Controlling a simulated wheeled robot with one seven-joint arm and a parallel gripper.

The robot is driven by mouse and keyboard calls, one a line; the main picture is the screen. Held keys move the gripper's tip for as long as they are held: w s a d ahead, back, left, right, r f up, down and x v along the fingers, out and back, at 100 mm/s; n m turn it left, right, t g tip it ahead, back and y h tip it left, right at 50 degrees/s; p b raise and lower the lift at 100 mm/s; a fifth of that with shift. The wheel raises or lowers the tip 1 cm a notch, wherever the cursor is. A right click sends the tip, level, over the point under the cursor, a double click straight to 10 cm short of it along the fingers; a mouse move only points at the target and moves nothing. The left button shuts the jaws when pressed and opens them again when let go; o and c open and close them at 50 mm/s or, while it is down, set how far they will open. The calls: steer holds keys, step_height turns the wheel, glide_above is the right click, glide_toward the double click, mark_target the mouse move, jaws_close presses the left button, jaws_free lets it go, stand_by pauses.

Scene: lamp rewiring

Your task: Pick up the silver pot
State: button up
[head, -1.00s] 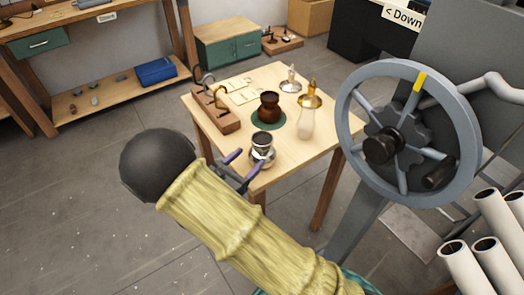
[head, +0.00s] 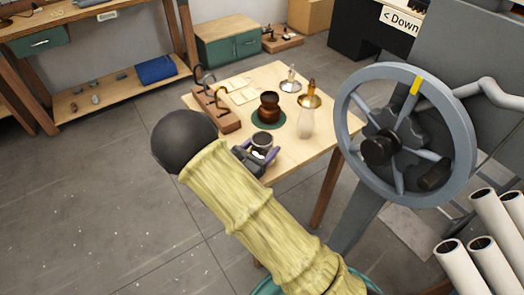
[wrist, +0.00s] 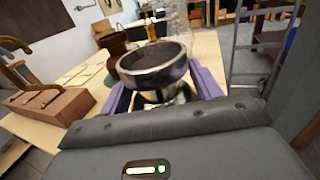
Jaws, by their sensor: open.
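The silver pot (wrist: 156,72) has a shiny rounded body and a wide dark-mouthed rim. In the head view the pot (head: 262,141) stands near the table's front edge, its lower part hidden by my gripper. My gripper (head: 258,158) is open, with purple fingers, at the near side of the pot. In the wrist view the fingers of my gripper (wrist: 163,92) show on the left and right of the pot's lower part. I cannot tell whether they touch it.
A brown pot (head: 269,107) stands on a green mat (head: 284,124) behind the silver pot. A wooden block with hooks (head: 221,117), a clear glass chimney (head: 305,122) and brass lamp parts (head: 311,98) share the wooden table (head: 307,146). A large grey handwheel (head: 345,125) stands at right.

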mark_target(262, 141)
stand_by(0.4)
steer(key=shift+c, duration=0.2)
steer(key=c, duration=1.2)
steer(key=shift+r, duration=0.15)
step_height(262, 141, up, 10)
steer(key=shift+f, duration=0.1)
